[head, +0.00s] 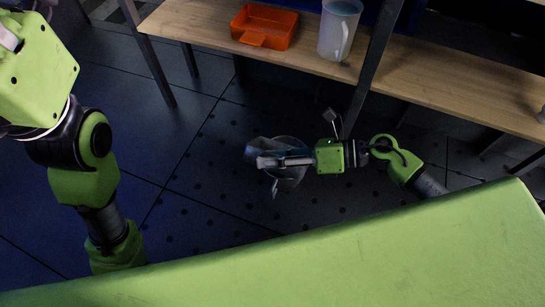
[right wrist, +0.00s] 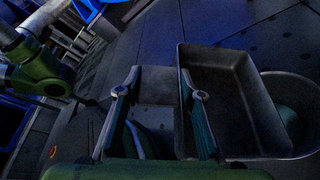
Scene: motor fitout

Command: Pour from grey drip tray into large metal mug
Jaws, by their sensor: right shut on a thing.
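My right gripper (head: 264,162) is low over the dark floor, in front of the shelf. In the right wrist view the tray (right wrist: 226,90) is a deep rectangular box with an open top, right of the two fingers (right wrist: 160,95). Its inside looks empty, though dark. A rounded grey shape (right wrist: 308,92) lies partly behind the tray; I cannot tell whether it is the large metal mug. My left arm comes down at the left, and its gripper is out of view.
A wooden shelf (head: 458,92) runs along the back, with an orange tray (head: 265,25) and a translucent jug (head: 339,30) on it. Dark posts (head: 373,62) carry it. The dark tiled floor (head: 190,140) between my arms is clear.

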